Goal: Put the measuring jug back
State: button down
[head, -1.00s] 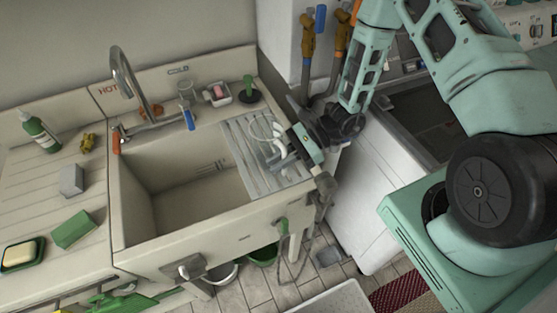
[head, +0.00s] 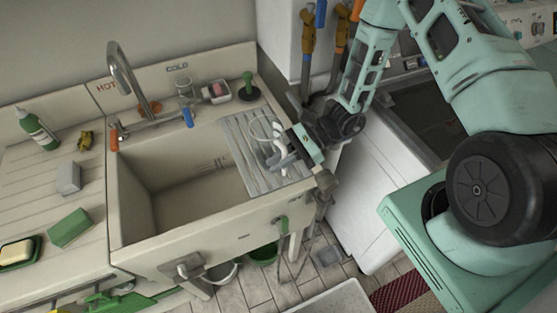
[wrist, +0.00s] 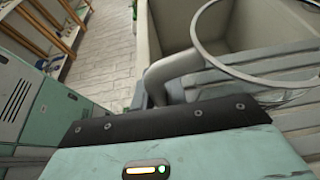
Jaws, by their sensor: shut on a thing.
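The measuring jug (head: 259,128) is clear, and only its round rim and faint outline show. It is at the ribbed draining board (head: 240,150) on the sink's right side. My gripper (head: 277,152) is shut on the jug, reaching in from the right. In the wrist view the jug's thin rim (wrist: 240,76) loops at the upper right, over the ribs. A grey curved finger (wrist: 172,72) shows beside it. The exact grip point is hidden, and I cannot tell whether the jug's base touches the board.
The sink basin (head: 190,185) is empty, left of the draining board. A tap (head: 122,70), a clear glass (head: 184,90), a soap dish (head: 216,92) and a green-handled plunger (head: 249,90) line the back. A white appliance (head: 370,195) stands to the right.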

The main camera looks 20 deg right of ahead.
jog(key=c, duration=1.3)
grip_release()
jog(key=shift+c, duration=0.2)
jog(key=b+v, duration=0.5)
jog(key=v, duration=1.2)
jog(key=s+a+r+n+h+b, duration=0.1)
jog(key=s+a+r+n+h, duration=0.4)
jog(key=s+a+n, duration=0.4)
jog(key=s+a+r+n+h, duration=0.6)
jog(key=s+a+n, duration=0.3)
jog(key=n, duration=0.7)
jog(key=shift+a+r+n+h+b, duration=0.25)
jog(key=shift+a+n+h+b, duration=0.15)
jog(key=shift+a+h, duration=0.65)
